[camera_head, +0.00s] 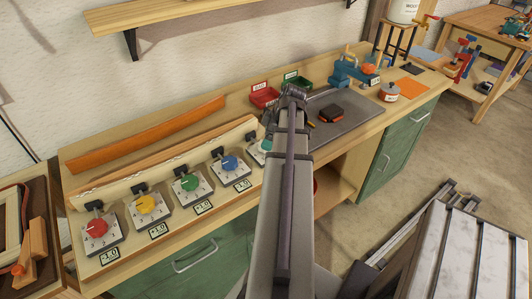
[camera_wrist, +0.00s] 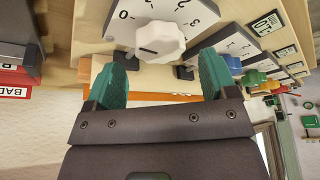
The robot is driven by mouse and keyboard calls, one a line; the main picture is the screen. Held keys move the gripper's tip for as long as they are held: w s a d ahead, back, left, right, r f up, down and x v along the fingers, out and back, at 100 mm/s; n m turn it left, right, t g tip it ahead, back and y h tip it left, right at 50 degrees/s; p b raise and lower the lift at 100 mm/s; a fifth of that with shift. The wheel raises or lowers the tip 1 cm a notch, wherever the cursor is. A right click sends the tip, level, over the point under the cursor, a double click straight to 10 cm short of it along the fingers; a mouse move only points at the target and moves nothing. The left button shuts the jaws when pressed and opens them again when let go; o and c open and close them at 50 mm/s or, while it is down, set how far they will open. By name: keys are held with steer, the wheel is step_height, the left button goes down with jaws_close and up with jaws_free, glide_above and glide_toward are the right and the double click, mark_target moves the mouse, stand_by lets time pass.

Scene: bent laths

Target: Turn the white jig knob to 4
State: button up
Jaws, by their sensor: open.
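The white knob (camera_wrist: 160,38) shows in the wrist view on a pale dial plate (camera_wrist: 112,18) with black numbers. In the head view my arm hides the white knob; only a bit of teal finger (camera_head: 265,145) shows beside the arm.
The red (camera_head: 96,227), yellow (camera_head: 147,204), green (camera_head: 189,183) and blue (camera_head: 230,162) knobs stand in a row to the left, with small number cards in front. An orange bent lath (camera_head: 145,134) lies behind them. A red bin (camera_head: 264,97) and a grey mat (camera_head: 350,118) are beyond my arm.

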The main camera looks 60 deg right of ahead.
steer(key=b+x, duration=0.1)
steer(key=x, duration=0.2)
steer(key=shift+f, duration=0.1)
steer(key=c, duration=0.9)
